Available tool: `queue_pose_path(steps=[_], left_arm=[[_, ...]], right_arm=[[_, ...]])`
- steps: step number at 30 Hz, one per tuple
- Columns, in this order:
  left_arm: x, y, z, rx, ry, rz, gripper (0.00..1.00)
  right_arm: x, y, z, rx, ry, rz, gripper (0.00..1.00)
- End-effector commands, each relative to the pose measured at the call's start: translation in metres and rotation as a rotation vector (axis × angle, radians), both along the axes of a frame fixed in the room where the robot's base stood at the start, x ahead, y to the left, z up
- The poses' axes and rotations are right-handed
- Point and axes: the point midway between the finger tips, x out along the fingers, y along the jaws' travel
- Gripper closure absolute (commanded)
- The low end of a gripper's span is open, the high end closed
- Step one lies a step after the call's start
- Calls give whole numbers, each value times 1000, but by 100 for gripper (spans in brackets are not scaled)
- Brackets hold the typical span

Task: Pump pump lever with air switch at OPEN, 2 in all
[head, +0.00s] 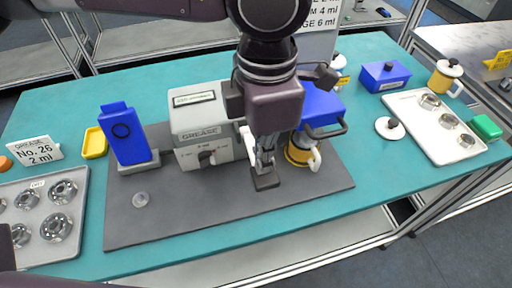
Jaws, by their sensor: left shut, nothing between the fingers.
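The grey grease machine (190,122) stands on the dark mat. On its front is a small dark and red switch (207,157) with small labels around it; its setting is too small to read. My left gripper (264,180) points down just right of the machine's front, its fingers shut with nothing between them. A white lever-like part (248,140) shows right beside the gripper, partly covered by it; I cannot tell if they touch. A blue block with a dark handle (325,112) is behind and right of my gripper. My right gripper is not in view.
A yellow and white pot (300,152) stands close right of my gripper. A blue upright holder (128,135) is left of the machine. A bearing tray (70,252) lies at left, a white tray (417,105) at right. The mat's (200,215) front is mostly clear.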

Motion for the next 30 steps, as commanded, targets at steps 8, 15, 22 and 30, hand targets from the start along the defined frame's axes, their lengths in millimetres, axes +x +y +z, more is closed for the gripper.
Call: queue_pose_path(steps=[8, 15, 22, 30], left_arm=[[1, 1, -28, 3, -1, 1, 100], [1, 1, -22, 4, -2, 1, 100], [1, 1, -1, 4, -2, 1, 100], [0, 1, 31, 3, 0, 0, 100]], right_arm=[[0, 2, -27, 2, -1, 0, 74], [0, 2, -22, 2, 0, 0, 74], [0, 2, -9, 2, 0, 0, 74], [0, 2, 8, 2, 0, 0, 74]])
